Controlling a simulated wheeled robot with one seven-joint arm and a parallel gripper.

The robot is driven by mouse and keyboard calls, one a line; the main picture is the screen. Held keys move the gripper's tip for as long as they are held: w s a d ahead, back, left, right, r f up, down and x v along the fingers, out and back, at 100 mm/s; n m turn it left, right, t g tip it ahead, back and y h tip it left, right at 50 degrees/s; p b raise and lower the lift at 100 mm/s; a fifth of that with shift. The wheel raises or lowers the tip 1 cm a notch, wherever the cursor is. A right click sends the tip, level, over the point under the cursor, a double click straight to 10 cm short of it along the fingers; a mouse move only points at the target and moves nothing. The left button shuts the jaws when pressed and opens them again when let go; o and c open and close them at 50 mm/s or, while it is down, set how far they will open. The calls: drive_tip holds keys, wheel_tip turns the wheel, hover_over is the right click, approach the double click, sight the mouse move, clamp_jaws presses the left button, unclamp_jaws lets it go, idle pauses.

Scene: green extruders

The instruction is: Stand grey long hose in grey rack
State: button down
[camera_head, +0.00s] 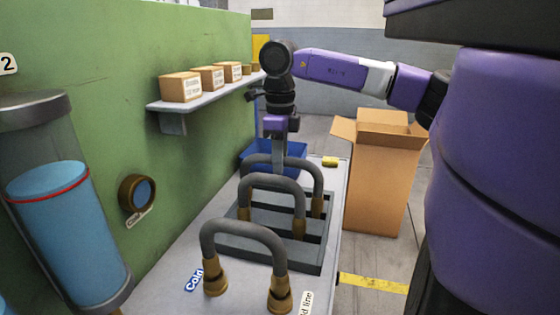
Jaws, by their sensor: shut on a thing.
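Three grey U-shaped hoses with brass ends show, and I cannot tell for sure which is the long one. My gripper (279,158) points down and is shut at the top of the farthest hose (317,178), which is arched with its ends down at the far part of the grey rack (262,250). Its left end is hidden, so I cannot tell whether it is seated. A second hose (268,181) stands upright in the rack's middle, in front of my gripper. The rack is a low slotted block on the bench.
The nearest hose (243,227) arches over the bench (180,295) in front of the rack, beside labels. A blue bin (258,155) is behind the rack. A yellow block (330,161) lies at the far right. A cardboard box (383,185) stands right; a green wall (110,120) bounds the left.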

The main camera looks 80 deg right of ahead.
drive_tip(key=shift+f, duration=0.1)
drive_tip(key=c, duration=1.1)
unclamp_jaws()
drive_tip(key=shift+c, duration=0.2)
wheel_tip(320, 180, up, 8)
drive_tip(key=shift+f, duration=0.1)
